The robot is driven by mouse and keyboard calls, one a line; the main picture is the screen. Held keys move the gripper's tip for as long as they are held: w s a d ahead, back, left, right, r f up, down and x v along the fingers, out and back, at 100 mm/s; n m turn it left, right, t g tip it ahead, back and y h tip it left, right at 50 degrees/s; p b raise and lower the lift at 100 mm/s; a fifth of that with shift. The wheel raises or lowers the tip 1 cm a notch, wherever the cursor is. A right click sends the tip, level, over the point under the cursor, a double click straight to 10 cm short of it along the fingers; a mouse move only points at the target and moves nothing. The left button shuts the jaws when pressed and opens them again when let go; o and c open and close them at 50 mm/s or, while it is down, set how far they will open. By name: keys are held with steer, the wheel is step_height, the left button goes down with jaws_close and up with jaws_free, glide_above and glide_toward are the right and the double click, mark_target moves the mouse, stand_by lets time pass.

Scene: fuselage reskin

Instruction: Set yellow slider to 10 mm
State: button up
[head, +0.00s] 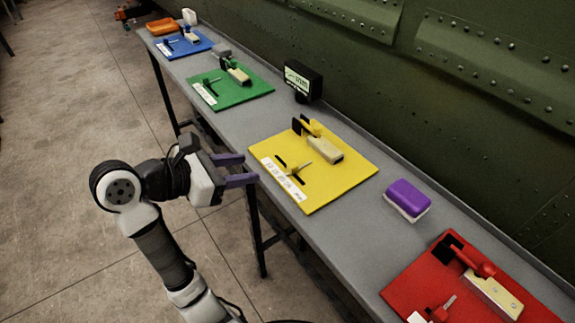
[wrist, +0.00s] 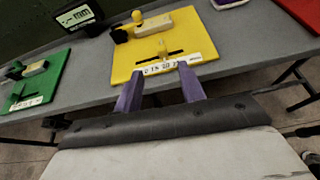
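The yellow board (head: 335,180) lies on the grey bench and also shows in the wrist view (wrist: 202,42). It carries a yellow slider (head: 298,168) with a thin upright pin, set in a dark slot beside a white number scale (head: 283,181). In the wrist view the slider (wrist: 162,48) stands near the middle of the slot. The scale marks are too small to read surely. My gripper (head: 250,168) is open and empty, its purple fingers apart in front of the board's scale edge, not touching the slider. Its fingers also show in the wrist view (wrist: 160,70).
A black display (head: 302,80) marked mm stands behind the board. A cream block with a yellow lever (head: 325,149) sits on the board's far side. Green (head: 255,92), blue (head: 200,47) and red (head: 405,290) boards and a purple-topped sponge (head: 408,197) share the bench.

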mark_target(292, 165)
steer(key=shift+n, duration=0.3)
steer(key=x, duration=0.4)
steer(key=p+x, duration=0.1)
steer(key=x, duration=0.4)
steer(key=p+x, duration=0.1)
steer(key=x, duration=0.4)
steer(key=shift+s+a+f, duration=0.1)
steer(key=shift+f, duration=0.2)
jaws_close()
